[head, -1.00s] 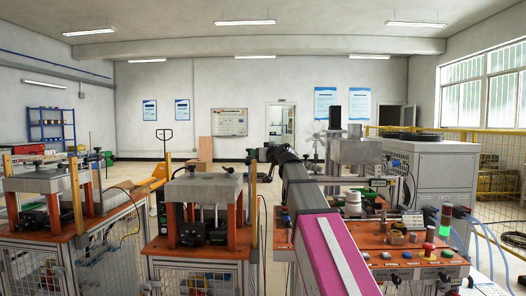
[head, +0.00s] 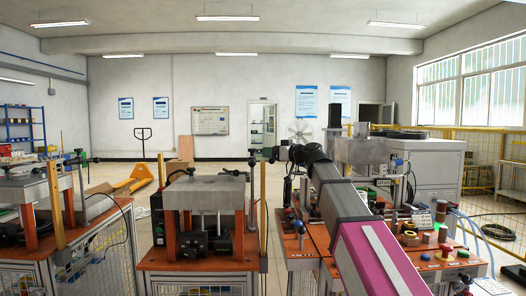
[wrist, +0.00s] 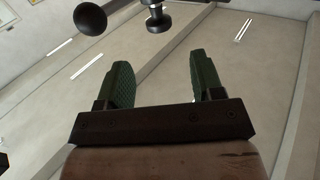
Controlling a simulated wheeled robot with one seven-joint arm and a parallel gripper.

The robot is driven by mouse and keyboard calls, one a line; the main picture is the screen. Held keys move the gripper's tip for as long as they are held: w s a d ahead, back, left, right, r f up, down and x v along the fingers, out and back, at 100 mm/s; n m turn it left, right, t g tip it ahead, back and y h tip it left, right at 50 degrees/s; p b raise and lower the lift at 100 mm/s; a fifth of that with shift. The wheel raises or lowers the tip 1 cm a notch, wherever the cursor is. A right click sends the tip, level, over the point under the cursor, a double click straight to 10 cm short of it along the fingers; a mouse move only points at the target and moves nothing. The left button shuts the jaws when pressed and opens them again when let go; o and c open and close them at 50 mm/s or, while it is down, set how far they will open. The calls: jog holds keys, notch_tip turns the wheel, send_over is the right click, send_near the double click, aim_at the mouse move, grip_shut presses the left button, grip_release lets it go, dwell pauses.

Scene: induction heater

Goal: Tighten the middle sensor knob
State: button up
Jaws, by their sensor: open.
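My gripper (head: 263,155) is at the end of my outstretched arm, small in the head view, above and behind the right side of the middle press stand. In the wrist view my gripper (wrist: 158,72) shows two green ridged fingers apart with nothing between them. Beyond the fingertips, at the top edge, are a round black knob (wrist: 90,18) and a black knob with a silvery stem (wrist: 157,18). Neither touches the fingers. In the head view a small dark knob (head: 231,172) sits above the middle stand's grey block. I cannot tell which knob is the middle sensor one.
The middle stand's grey block (head: 205,192) rests on orange posts, with an upright yellow bar (head: 263,215) beside it. Another press stand (head: 25,188) is at left. A crowded orange bench (head: 428,262) stands at right under my arm. Open floor lies behind the stands.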

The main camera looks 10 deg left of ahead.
aim_at(255, 150)
jog(key=x, duration=1)
jog(key=shift+w, duration=0.1)
